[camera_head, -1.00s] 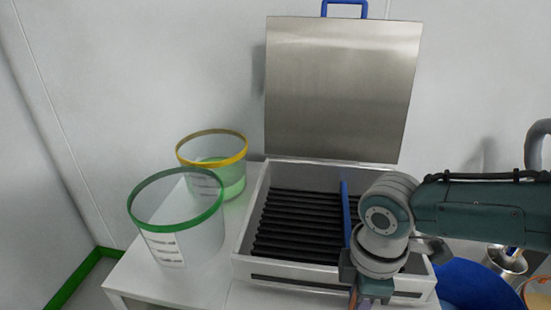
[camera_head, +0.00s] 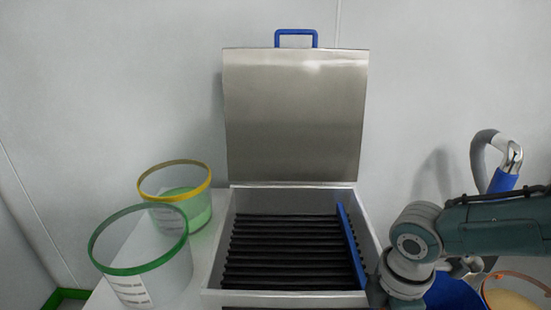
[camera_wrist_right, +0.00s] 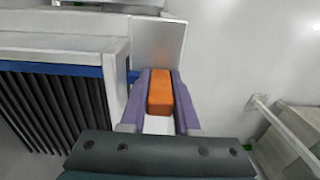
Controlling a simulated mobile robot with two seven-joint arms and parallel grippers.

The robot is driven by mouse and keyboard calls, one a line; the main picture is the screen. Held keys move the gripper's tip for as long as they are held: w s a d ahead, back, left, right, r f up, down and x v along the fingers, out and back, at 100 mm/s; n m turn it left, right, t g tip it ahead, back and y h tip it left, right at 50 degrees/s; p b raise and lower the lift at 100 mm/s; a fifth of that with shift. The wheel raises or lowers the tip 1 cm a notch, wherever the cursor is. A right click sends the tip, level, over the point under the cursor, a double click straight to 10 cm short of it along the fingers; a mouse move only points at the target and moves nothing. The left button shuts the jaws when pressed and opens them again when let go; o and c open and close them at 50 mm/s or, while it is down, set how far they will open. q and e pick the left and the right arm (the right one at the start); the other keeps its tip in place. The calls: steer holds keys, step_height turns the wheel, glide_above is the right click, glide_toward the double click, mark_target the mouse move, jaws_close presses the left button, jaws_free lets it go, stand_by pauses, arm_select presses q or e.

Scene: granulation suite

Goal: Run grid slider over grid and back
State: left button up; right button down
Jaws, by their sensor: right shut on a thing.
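The grid (camera_head: 285,250) is a set of black bars inside a pale open box (camera_head: 216,245), its metal lid (camera_head: 295,115) raised. The grid slider (camera_head: 350,245) is a blue bar lying across the bars near the box's right wall; blue also shows along the box in the right wrist view (camera_wrist_right: 65,70). My right gripper (camera_wrist_right: 160,75) is shut on an orange block, apparently the slider's handle (camera_wrist_right: 160,95), outside the box; a small blue part shows between it and the box. The fingertips are below the head view's edge. My left gripper is not in view.
A green-rimmed clear tub (camera_head: 140,240) and a yellow-rimmed tub (camera_head: 175,195) with green contents stand left of the box. A blue container (camera_head: 455,292) and an orange-rimmed one (camera_head: 520,292) sit at the lower right. A wall stands close behind the lid.

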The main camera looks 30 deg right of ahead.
steer(key=shift+s+d, duration=0.25)
steer(key=shift+d, duration=0.15)
steer(key=c, duration=0.6)
jaws_free()
steer(key=shift+s, duration=0.1)
steer(key=shift+o, duration=0.2)
